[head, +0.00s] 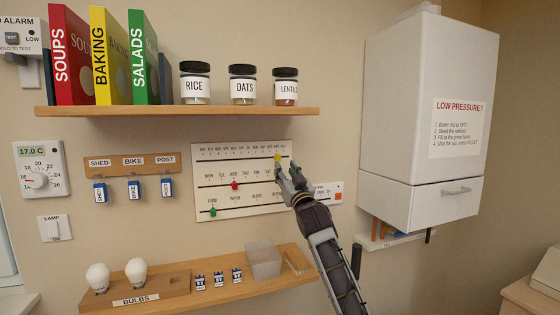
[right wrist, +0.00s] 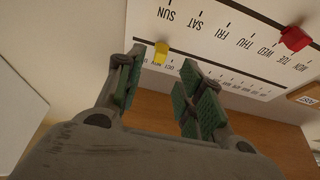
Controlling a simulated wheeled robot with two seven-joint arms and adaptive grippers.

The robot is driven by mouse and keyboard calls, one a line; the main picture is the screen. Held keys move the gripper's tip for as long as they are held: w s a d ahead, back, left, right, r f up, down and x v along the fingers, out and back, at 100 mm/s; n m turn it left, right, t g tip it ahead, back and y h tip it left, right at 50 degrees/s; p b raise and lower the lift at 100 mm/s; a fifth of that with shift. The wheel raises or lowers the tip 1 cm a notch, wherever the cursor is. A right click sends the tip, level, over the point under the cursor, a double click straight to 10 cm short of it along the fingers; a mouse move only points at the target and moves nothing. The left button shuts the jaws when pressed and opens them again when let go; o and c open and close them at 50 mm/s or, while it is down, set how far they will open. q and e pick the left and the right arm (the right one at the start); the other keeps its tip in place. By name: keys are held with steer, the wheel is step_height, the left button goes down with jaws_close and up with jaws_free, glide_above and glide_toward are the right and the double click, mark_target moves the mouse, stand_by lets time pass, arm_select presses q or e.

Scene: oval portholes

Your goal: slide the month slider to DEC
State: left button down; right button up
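The month slider is a yellow knob (head: 278,157) on the top track of the white calendar board (head: 215,170), near the right end of the month row. It also shows in the right wrist view (right wrist: 161,52), upside down, near the OCT label; its exact month is hard to read. My right gripper (head: 285,173) is at the board's right part, just below the yellow knob. In the right wrist view its two green-padded fingers are apart, with the knob showing between their tips and nothing gripped. Contact cannot be told. My left gripper is out of view.
A red knob (head: 235,185) and a green knob (head: 213,211) sit on the lower tracks. A shelf (head: 180,111) with books and jars is above. A white boiler (head: 415,110) stands right.

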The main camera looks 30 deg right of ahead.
mark_target(279, 159)
steer(key=p+x, duration=0.1)
steer(key=x, duration=0.3)
steer(key=shift+r, duration=0.1)
steer(key=shift+w+d+r, duration=0.15)
steer(key=shift+w+r, duration=0.05)
steer(key=shift+w, duration=0.45)
steer(key=shift+w+d+r, duration=0.15)
steer(key=shift+w+r, duration=0.05)
steer(key=shift+w, duration=0.25)
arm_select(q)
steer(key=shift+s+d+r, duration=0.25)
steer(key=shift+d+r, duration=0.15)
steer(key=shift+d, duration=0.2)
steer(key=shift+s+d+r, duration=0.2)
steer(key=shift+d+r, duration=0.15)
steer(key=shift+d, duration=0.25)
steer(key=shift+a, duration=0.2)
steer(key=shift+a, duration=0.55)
arm_select(e)
jaws_close()
